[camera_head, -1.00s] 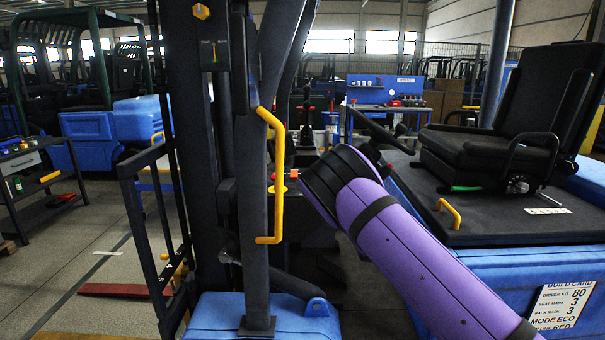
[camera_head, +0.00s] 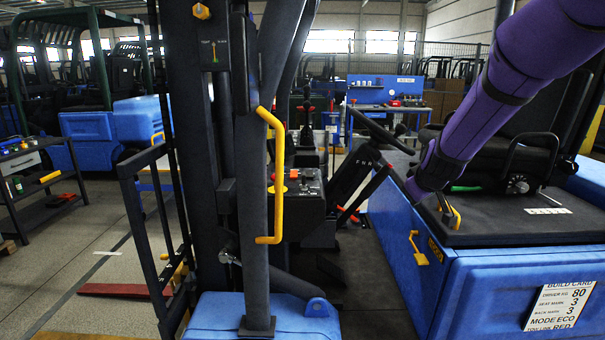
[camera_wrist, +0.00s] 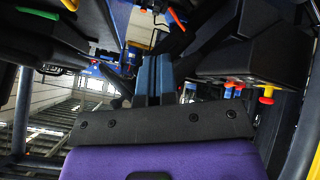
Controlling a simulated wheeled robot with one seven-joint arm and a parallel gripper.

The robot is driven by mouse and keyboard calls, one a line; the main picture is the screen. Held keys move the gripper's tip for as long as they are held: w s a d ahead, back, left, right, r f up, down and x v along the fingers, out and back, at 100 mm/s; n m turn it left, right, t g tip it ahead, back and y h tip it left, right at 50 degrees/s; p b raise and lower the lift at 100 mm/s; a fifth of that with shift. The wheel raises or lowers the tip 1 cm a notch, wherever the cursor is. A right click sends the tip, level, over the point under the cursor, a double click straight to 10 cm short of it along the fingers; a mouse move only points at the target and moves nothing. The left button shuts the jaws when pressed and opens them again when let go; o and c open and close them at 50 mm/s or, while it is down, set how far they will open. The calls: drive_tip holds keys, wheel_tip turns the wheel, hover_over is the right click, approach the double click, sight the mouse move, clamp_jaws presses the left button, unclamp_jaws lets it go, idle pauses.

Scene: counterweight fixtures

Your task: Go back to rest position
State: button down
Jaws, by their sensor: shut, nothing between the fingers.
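My gripper (camera_wrist: 153,65) shows in the wrist view as two blue-grey fingers side by side, shut with nothing between them. In the head view my purple arm comes down from the upper right, in front of the seat (camera_head: 520,150). Its lower end is by the left edge of the black seat deck, close to a small yellow handle (camera_head: 456,217) that it partly covers. I cannot tell whether they touch. The fingertips are hard to make out there.
A dark mast with a yellow grab handle (camera_head: 277,180) stands left of centre. Behind it are a control console (camera_head: 303,190) and a steering wheel (camera_head: 380,130). A yellow latch (camera_head: 418,248) is on the blue side body (camera_head: 480,290).

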drive_tip(key=s+r+m+y, duration=0.2)
drive_tip(key=s+r, duration=0.6)
drive_tip(key=s, duration=0.2)
drive_tip(key=s+r+m+g, duration=0.1)
drive_tip(key=s+r, duration=0.1)
drive_tip(key=s, duration=1.3)
drive_tip(key=s+d+r+m+g+h, duration=0.1)
drive_tip(key=s+r+m, duration=0.1)
drive_tip(key=s, duration=1.3)
drive_tip(key=shift+r+g+h, duration=0.3)
drive_tip(key=shift+g, duration=0.1)
drive_tip(key=c, duration=1.8)
unclamp_jaws()
